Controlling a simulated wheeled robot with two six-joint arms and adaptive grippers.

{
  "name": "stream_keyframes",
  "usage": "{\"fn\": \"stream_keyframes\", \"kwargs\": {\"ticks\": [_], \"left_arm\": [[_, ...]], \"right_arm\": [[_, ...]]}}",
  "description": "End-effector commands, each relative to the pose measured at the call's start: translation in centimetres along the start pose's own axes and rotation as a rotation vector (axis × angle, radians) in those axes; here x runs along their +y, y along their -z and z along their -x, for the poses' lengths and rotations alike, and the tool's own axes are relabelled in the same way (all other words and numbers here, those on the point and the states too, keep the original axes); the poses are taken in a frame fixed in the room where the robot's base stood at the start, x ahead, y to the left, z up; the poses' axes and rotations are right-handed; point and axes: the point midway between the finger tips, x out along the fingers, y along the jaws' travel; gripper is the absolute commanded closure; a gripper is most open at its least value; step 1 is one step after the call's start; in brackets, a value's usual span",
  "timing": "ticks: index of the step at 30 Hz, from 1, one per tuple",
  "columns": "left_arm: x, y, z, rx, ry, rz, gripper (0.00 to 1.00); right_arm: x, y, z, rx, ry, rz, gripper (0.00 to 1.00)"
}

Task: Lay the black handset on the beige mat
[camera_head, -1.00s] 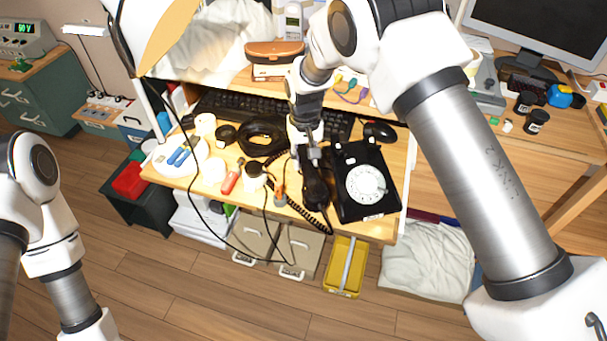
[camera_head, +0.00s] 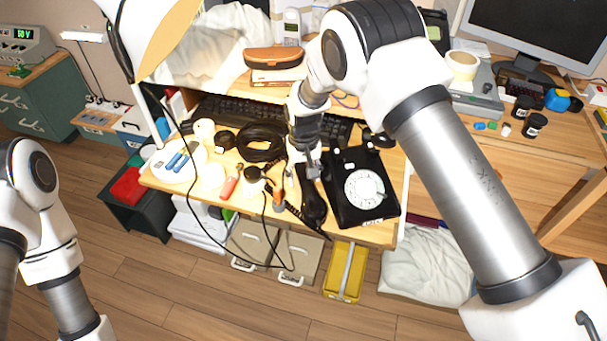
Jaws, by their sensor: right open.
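The black handset (camera_head: 314,207) lies left of the black dial phone (camera_head: 341,207), long side pointing toward the table's front edge. Its coiled cord runs out to the left. The phone has a white round dial (camera_head: 364,188). My right gripper (camera_head: 308,171) is open, pointing down over the far end of the handset, and partly hides it. I cannot tell whether the fingers touch it. I cannot pick out a beige mat apart from the light wooden tabletop. My left arm shows at the left edge, but its gripper is out of view.
An orange-handled tool (camera_head: 277,187), a red screwdriver (camera_head: 229,186), a black cable coil (camera_head: 262,142) and a white plate (camera_head: 174,164) crowd the table left of the handset. A keyboard (camera_head: 228,112) lies behind. A thin black cable hangs over the front edge.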

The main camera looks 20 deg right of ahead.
Motion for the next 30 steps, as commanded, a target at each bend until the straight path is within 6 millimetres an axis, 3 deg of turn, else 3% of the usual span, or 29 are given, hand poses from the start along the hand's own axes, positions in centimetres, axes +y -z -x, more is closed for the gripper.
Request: {"fn": "stream_keyframes", "kwargs": {"ticks": [5, 12, 16, 21, 30], "left_arm": [[0.0, 0.0, 0.2, 0.0, 0.0, 0.0, 0.6], [0.0, 0.0, 0.5, 0.0, 0.0, 0.0, 0.6], [0.0, 0.0, 0.6, 0.0, 0.0, 0.0, 0.6], [0.0, 0.0, 0.7, 0.0, 0.0, 0.0, 0.6], [0.0, 0.0, 0.7, 0.0, 0.0, 0.0, 0.6]], "right_arm": [[0.0, 0.1, 2.5, 0.004, 0.0, 0.0, 0.43], [0.0, 0.1, 8.8, 0.005, 0.001, 0.0, 0.43], [0.0, 0.1, 11.2, 0.003, 0.0, 0.0, 0.43], [0.0, 0.0, 12.2, 0.0, 0.0, 0.0, 0.43], [0.0, 0.0, 12.2, 0.0, 0.0, 0.0, 0.43]]}}
